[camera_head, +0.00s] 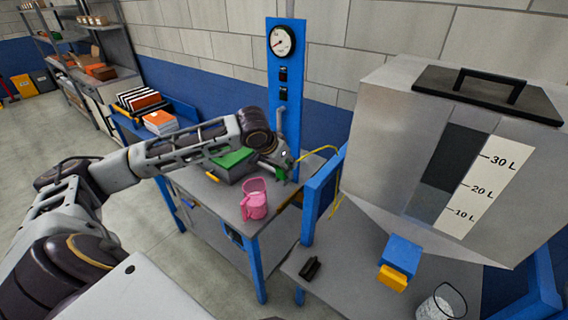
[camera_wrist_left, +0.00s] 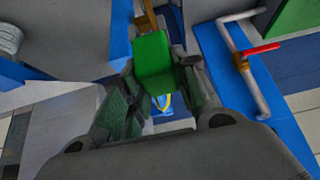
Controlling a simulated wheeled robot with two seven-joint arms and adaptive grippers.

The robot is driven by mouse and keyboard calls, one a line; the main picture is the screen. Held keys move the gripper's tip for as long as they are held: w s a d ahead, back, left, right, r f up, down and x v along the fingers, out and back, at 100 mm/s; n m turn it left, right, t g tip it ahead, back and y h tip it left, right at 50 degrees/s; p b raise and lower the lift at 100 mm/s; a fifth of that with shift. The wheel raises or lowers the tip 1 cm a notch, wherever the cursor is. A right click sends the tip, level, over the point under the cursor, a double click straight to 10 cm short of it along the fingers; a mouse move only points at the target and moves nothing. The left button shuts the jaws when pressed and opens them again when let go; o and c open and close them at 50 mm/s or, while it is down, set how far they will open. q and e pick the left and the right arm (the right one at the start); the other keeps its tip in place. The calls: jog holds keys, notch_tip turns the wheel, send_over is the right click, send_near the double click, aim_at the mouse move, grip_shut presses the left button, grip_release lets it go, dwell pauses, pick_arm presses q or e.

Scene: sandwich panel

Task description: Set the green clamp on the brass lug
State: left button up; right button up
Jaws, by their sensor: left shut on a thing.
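My left gripper (camera_head: 283,168) reaches across the bench from the left, beside the blue gauge post. In the left wrist view its fingers (camera_wrist_left: 157,92) are shut on the green clamp (camera_wrist_left: 153,62), a bright green block between them. In the head view the clamp is small and mostly hidden by the gripper. A tan, brass-coloured piece (camera_wrist_left: 147,14) shows just beyond the clamp in the wrist view. It may be the brass lug, but I cannot tell whether the clamp touches it. My right gripper is not in view.
A pink jug (camera_head: 254,199) stands on the bench (camera_head: 277,232) in front of the gripper. A grey box with a green top (camera_head: 232,160) lies behind it. The blue post (camera_head: 287,60) carries a gauge. A red-handled valve (camera_wrist_left: 262,49) is right of the clamp. A large tank (camera_head: 400,130) stands right.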

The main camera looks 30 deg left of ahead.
pick_arm(q)
jog(key=shift+w, duration=0.25)
jog(key=shift+r, duration=0.1)
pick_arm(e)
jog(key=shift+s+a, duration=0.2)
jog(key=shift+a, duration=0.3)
pick_arm(q)
jog(key=shift+f, duration=0.25)
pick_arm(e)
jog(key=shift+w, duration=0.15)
